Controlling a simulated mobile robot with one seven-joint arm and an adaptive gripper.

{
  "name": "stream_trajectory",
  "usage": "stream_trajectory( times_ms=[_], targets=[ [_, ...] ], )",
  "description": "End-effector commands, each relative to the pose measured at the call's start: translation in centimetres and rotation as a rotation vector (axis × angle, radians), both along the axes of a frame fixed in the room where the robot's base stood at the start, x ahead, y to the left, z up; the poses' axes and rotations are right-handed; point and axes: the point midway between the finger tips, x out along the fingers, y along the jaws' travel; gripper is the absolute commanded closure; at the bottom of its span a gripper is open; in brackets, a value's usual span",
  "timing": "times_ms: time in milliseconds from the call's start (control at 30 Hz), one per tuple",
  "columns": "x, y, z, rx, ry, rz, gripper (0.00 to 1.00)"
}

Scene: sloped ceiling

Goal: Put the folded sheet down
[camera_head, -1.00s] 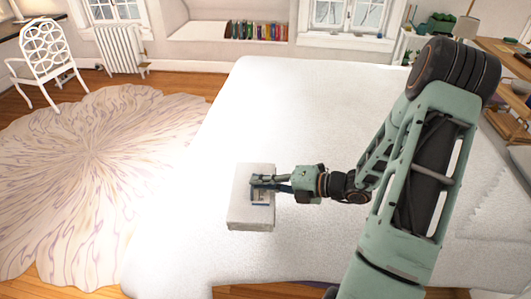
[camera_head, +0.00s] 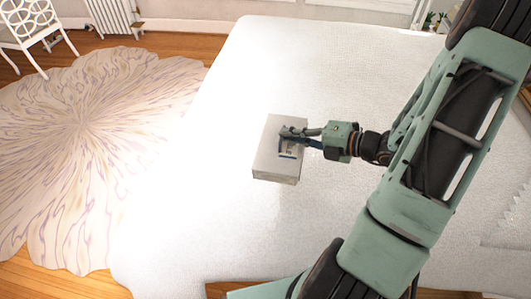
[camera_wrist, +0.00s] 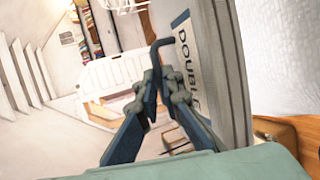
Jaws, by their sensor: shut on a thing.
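The folded sheet (camera_head: 268,158) is a pale, thick rectangular packet with a label on it. In the head view it is over the white bed (camera_head: 330,70), towards the bed's left half. My gripper (camera_head: 288,134) reaches in from the right and is shut on the sheet at its labelled part. In the wrist view the sheet (camera_wrist: 226,70) stands along the right side, with "DOUBLE" on its label, next to my gripper's fingers (camera_wrist: 160,62). I cannot tell whether the sheet's underside touches the bed.
A round patterned rug (camera_head: 90,140) lies on the wooden floor left of the bed. A white chair (camera_head: 28,28) and a radiator (camera_head: 112,18) stand at the back left. The bed top around the sheet is clear.

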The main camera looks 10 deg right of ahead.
Motion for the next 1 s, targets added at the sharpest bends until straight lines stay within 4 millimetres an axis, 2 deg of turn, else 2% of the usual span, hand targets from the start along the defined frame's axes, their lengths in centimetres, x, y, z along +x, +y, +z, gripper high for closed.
stream_trajectory(
  times_ms=[33, 200, 333, 500, 633, 733, 1000],
  targets=[
    [-0.6, -1.8, -1.9, -0.005, -0.001, -0.041, 1.0],
    [-2.9, -6.8, -3.5, -0.007, -0.003, -0.166, 1.0],
    [-4.6, -9.7, -4.2, -0.005, -0.011, -0.249, 1.0],
    [-6.2, -12.0, -4.5, -0.003, -0.021, -0.32, 1.0],
    [-6.6, -12.7, -4.5, 0.0, -0.024, -0.345, 1.0],
    [-5.8, -12.3, -4.9, 0.002, -0.025, -0.347, 1.0],
    [-0.3, -9.6, -7.7, 0.002, -0.024, -0.344, 1.0]
  ],
)
